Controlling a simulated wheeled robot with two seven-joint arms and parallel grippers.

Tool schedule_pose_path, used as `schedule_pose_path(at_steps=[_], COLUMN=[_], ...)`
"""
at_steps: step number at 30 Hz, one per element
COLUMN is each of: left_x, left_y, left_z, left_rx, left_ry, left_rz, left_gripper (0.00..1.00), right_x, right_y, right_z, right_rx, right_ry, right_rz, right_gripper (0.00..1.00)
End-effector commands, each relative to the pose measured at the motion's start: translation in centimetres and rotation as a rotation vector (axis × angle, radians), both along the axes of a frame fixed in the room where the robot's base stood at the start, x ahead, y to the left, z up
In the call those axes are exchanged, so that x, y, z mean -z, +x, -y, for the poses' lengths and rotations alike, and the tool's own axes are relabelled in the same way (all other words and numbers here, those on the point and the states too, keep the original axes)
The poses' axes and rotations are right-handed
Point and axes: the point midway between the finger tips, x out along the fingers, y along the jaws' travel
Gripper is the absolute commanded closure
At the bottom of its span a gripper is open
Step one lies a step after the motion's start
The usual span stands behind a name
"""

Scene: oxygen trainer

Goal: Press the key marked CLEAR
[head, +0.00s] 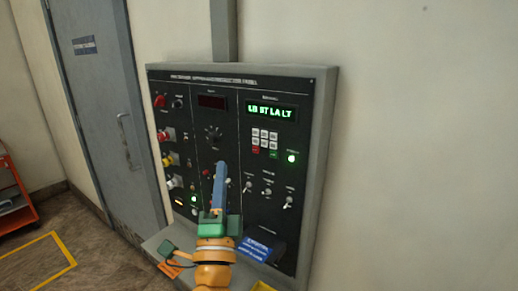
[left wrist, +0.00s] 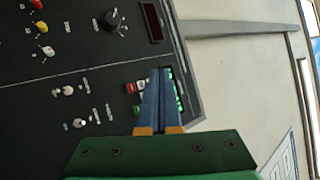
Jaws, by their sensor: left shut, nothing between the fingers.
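The keypad (head: 264,138) sits on the dark control panel, under a lit green display (head: 271,111). It has several pale keys, a red key (head: 255,150) at lower left and a green key (head: 273,153) at lower right. The key lettering is too small to read, so I cannot tell which is CLEAR. My left gripper (head: 221,165) is shut and empty, its blue fingers in front of the panel, left of and below the keypad in the head view. In the left wrist view the fingertips (left wrist: 161,71) hide part of the keypad; the red key (left wrist: 131,88) shows beside them. Contact cannot be told.
Toggle switches (head: 268,192) lie below the keypad, and a rotary knob (head: 214,133) and coloured knobs (head: 166,134) lie to its left. A blue label (head: 256,248) is near the panel's bottom. A grey door (head: 100,90) stands left; the wall to the right is bare.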

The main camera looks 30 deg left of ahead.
Motion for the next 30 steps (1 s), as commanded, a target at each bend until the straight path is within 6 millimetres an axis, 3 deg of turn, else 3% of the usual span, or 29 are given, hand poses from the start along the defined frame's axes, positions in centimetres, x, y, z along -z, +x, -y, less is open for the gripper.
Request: schedule_pose_path(at_steps=[7, 21, 30], left_x=[0.2, 0.4, 0.1], left_y=[0.8, 7.3, 8.9], left_z=[0.0, 0.6, 0.7], left_rx=[0.001, 0.002, 0.003], left_ry=[-0.002, -0.002, -0.001], left_rz=[-0.001, -0.001, -0.003], left_gripper=[1.00, 1.00, 1.00], right_x=[0.2, 2.3, 2.8], right_y=[0.0, 0.0, 0.0], right_z=[0.0, 0.0, 0.0], right_rx=[0.000, 0.000, 0.000], right_ry=[0.000, 0.000, 0.000], right_rz=[-0.001, -0.001, 0.000], right_gripper=[0.50, 0.50, 0.50])
